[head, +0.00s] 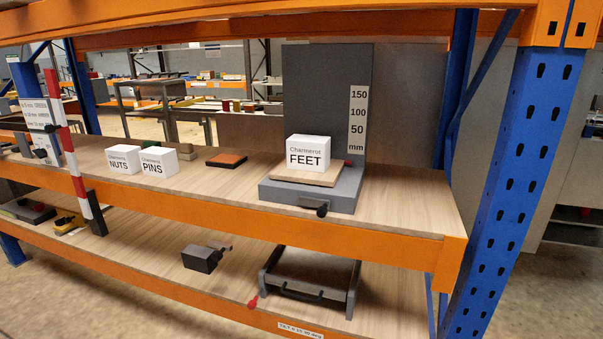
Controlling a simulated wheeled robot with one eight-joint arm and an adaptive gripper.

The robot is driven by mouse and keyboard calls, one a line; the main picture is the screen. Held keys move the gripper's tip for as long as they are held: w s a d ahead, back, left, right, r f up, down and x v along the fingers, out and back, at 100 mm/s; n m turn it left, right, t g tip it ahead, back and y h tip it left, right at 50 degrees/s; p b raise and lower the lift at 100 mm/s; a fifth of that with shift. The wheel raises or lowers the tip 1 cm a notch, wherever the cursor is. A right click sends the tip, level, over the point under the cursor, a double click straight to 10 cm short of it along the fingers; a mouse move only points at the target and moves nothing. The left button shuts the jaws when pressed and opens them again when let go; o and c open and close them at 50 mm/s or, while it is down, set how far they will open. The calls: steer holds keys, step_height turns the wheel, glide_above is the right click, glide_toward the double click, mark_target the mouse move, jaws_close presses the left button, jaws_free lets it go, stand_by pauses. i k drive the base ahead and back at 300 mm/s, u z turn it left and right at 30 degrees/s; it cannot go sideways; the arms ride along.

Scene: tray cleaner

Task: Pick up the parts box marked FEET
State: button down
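The parts box marked FEET (307,154) is a white box with black lettering, "Chamerot" above "FEET". It sits upright on a thin light wooden board (306,175). The board lies on a grey base (311,190) with a dark knob at its front, on the upper shelf. A tall grey back plate (321,90) stands behind the box, with a scale strip (358,117) marked 50, 100 and 150 mm. My gripper is not in view.
White boxes marked NUTS (123,160) and PINS (159,162) stand left on the upper shelf (410,205). An orange-topped dark block (227,160) lies between. A blue upright (519,170) bounds the right. An orange beam (250,233) fronts the shelf. A dark tray frame (310,275) lies below.

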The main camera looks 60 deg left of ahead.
mark_target(304, 152)
steer(key=u, duration=2.75)
